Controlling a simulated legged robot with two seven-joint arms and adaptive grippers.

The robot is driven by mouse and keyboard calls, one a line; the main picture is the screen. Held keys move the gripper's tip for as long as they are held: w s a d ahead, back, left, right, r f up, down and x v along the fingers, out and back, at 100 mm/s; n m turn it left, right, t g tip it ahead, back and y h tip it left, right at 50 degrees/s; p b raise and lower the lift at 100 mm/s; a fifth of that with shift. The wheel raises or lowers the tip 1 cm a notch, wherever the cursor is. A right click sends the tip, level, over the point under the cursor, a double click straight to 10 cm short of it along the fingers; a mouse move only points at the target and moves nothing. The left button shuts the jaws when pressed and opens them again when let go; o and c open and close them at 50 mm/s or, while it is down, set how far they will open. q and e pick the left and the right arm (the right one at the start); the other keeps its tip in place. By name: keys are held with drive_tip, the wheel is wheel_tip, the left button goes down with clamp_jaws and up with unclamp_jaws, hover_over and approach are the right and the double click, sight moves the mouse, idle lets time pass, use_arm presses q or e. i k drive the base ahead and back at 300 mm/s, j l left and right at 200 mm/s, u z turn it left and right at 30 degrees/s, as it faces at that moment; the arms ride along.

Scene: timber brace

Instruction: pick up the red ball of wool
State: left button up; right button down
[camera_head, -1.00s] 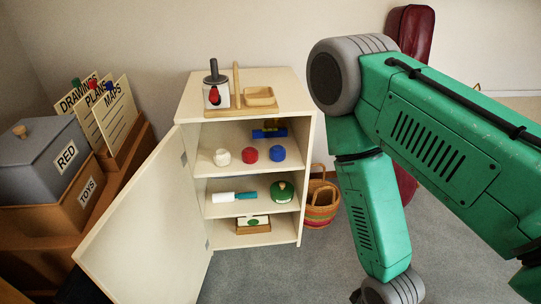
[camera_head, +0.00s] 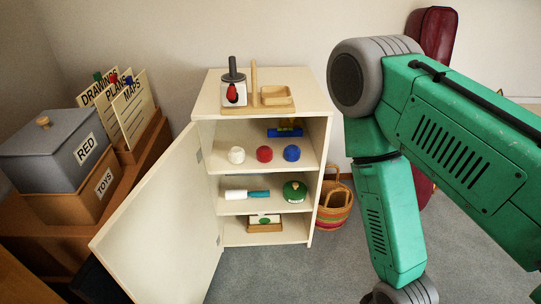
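A small red ball (camera_head: 264,154), which looks like the ball of wool, sits on the upper inner shelf of a cream cabinet (camera_head: 209,104) with its door open. It stands between a white ball (camera_head: 236,155) and a blue ball (camera_head: 291,153), apart from both. My green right arm fills the right side of the view and bends downward, right of the cabinet. Its gripper is out of view below the bottom edge. My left gripper is not in view either.
The open cabinet door (camera_head: 160,222) swings out to the front left. A wooden stand (camera_head: 254,87) with a tray tops the cabinet. Lower shelves hold a white and teal cylinder (camera_head: 246,194) and a green round object (camera_head: 294,191). A striped basket (camera_head: 334,206) stands right of the cabinet.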

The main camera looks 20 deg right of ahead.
sight(265, 154)
drive_tip(key=i+l+u, duration=0.25)
drive_tip(key=l, duration=1)
drive_tip(key=i+l+u, duration=0.25)
drive_tip(key=l, duration=1)
drive_tip(key=l+u, duration=0.25)
drive_tip(key=l, duration=1.05)
